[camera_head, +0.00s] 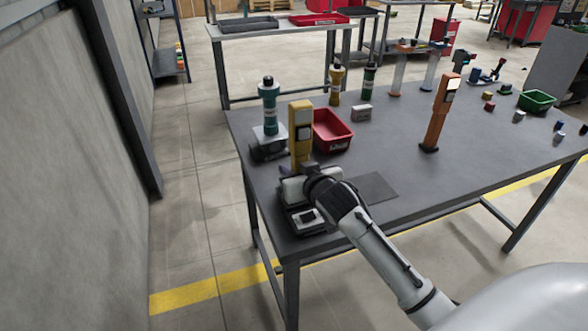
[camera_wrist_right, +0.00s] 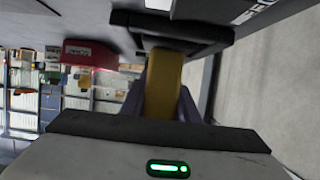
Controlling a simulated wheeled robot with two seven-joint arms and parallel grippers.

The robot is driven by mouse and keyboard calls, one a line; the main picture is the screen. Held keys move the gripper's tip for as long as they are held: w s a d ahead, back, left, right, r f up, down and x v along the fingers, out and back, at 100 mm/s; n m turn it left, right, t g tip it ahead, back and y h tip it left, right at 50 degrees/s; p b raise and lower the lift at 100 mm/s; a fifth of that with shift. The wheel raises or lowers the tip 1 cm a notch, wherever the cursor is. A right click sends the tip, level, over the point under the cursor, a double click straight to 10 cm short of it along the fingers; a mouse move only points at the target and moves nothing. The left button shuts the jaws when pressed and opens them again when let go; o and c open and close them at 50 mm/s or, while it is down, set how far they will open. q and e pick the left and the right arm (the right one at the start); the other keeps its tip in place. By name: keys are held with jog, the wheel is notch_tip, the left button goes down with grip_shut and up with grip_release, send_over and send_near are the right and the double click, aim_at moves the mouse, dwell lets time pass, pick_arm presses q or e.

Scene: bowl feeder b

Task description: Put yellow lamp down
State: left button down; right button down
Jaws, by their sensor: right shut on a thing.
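The yellow lamp (camera_head: 300,130) is a tall block-shaped work light with a pale panel near its top. It stands about upright at the left front of the grey table (camera_head: 385,150). My right gripper (camera_head: 300,175) is shut on its lower part. In the right wrist view the lamp's yellow body (camera_wrist_right: 163,85) runs between the two fingers of the right gripper (camera_wrist_right: 163,105). The lamp's foot is hidden by the gripper in the head view, so I cannot tell whether it touches the table. My left gripper is not in view.
A red bin (camera_head: 332,131) stands just right of the lamp, and a teal lamp (camera_head: 269,105) on a stand is behind left. An orange lamp (camera_head: 436,115) stands farther right. A dark mat (camera_head: 372,187) lies right of my gripper. The table's middle is mostly clear.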

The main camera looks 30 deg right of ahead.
aim_at(300, 155)
jog(key=c, duration=1.4)
grip_release()
jog(key=shift+o, duration=0.2)
jog(key=v, duration=1.2)
